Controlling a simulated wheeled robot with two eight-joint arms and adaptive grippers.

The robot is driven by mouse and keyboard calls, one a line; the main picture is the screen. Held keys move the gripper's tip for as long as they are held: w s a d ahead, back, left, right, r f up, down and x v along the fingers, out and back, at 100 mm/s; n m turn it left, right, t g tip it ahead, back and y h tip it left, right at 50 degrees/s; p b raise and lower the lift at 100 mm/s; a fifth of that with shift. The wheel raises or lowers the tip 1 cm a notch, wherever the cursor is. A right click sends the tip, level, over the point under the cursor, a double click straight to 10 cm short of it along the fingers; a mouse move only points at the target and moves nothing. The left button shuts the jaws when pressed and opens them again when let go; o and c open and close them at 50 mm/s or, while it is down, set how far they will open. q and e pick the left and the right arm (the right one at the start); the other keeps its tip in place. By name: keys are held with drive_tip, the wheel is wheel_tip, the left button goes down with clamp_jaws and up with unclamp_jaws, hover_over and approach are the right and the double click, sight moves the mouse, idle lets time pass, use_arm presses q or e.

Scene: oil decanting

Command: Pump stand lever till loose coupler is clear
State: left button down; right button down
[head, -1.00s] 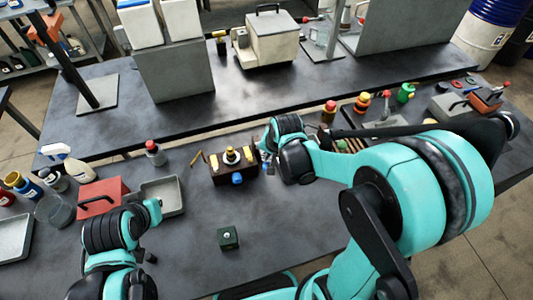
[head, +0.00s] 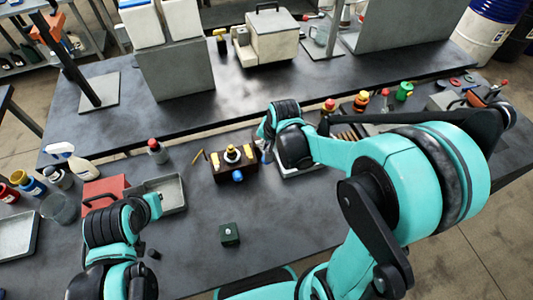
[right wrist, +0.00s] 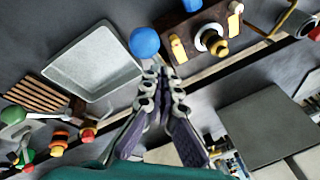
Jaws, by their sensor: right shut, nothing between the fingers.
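The stand is a dark brown block (head: 236,170) on the middle of the near table. A round black, white and yellow fitting (head: 232,154) sits on its top between small yellow parts. A blue ball knob (head: 238,175) shows at its front; it also shows large in the right wrist view (right wrist: 145,42). I cannot tell which part is the loose coupler. My right gripper (right wrist: 156,72) is shut and empty, its tips close to the blue knob in the wrist view; contact is unclear. My left arm is at lower left in the head view; its fingers cannot be made out.
A grey tray (right wrist: 72,83) lies beside the stand, under my right arm in the head view. A red box (head: 104,190) and a second grey tray (head: 172,196) stand left. A small green block (head: 229,234) lies in front. Bare table surrounds it.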

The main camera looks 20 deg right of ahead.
drive_tip(key=r+p, duration=0.1)
drive_tip(key=w+r+p, duration=0.1)
drive_tip(key=r, duration=0.1)
drive_tip(key=w+r+p, duration=0.1)
drive_tip(key=shift+w+r, duration=0.1)
drive_tip(key=shift+r, duration=0.2)
idle(0.7)
drive_tip(key=s+d+f+n+t+b, duration=0.1)
drive_tip(key=s+f+n+b, duration=0.1)
drive_tip(key=s+b, duration=0.3)
drive_tip(key=s+f+n+t+b, duration=0.1)
drive_tip(key=s+f+n+b, duration=0.2)
drive_tip(key=s+b, duration=0.3)
drive_tip(key=s+d+f+n+t+h+b, duration=0.1)
drive_tip(key=s+f+n+b, duration=0.1)
drive_tip(key=s+b, duration=0.4)
drive_tip(key=shift+d+f+n, duration=0.3)
drive_tip(key=shift+f, duration=0.25)
drive_tip(key=shift+s, duration=0.1)
drive_tip(key=w+a+r+m+g+p, duration=0.1)
drive_tip(key=w+r+g+p, duration=0.2)
drive_tip(key=w+r+p, duration=1)
drive_tip(key=w+p, duration=0.2)
drive_tip(key=shift+r+y+p, duration=0.2)
drive_tip(key=shift+y+p, duration=0.1)
drive_tip(key=shift+p, duration=0.1)
